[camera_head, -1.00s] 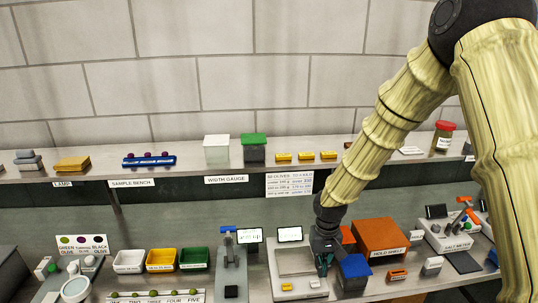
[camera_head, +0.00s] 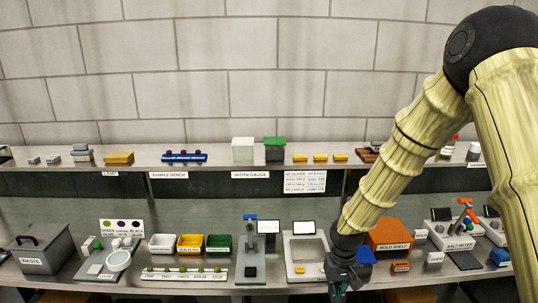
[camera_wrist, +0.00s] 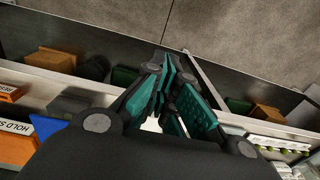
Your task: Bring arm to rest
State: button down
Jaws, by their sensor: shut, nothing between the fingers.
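My arm comes down from the upper right in the head view, and its pale ribbed links end at my gripper (camera_head: 342,287). The gripper points down at the front edge of the lower bench, right of the flat scale (camera_head: 297,250) and in front of a blue block (camera_head: 366,256). In the wrist view the dark fingers with teal pads (camera_wrist: 168,95) are shut with nothing held. Part of the gripper covers the bench behind it.
An orange hold shelf box (camera_head: 390,234) stands right of the gripper. A gauge stand (camera_head: 250,262), white, yellow and green trays, and a grey waste bin (camera_head: 42,250) line the bench to the left. An upper shelf (camera_head: 215,161) runs behind.

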jog(key=s+f+y+b, duration=0.1)
jog(key=s+f+b, duration=0.1)
jog(key=s+f, duration=0.65)
jog(key=s+f+b, duration=0.1)
jog(key=s+f, duration=0.4)
jog(key=f, duration=0.6)
jog(key=s+d+f+b, duration=0.1)
jog(key=s+f, duration=0.3)
jog(key=s, duration=0.3)
jog(key=s+d+f+b, duration=0.1)
jog(key=s+f, duration=0.3)
jog(key=s, duration=0.3)
jog(key=s+d+f+m+h+b, duration=0.1)
jog(key=s+d+f+b, duration=0.1)
jog(key=s, duration=0.5)
jog(key=shift+f, duration=0.9)
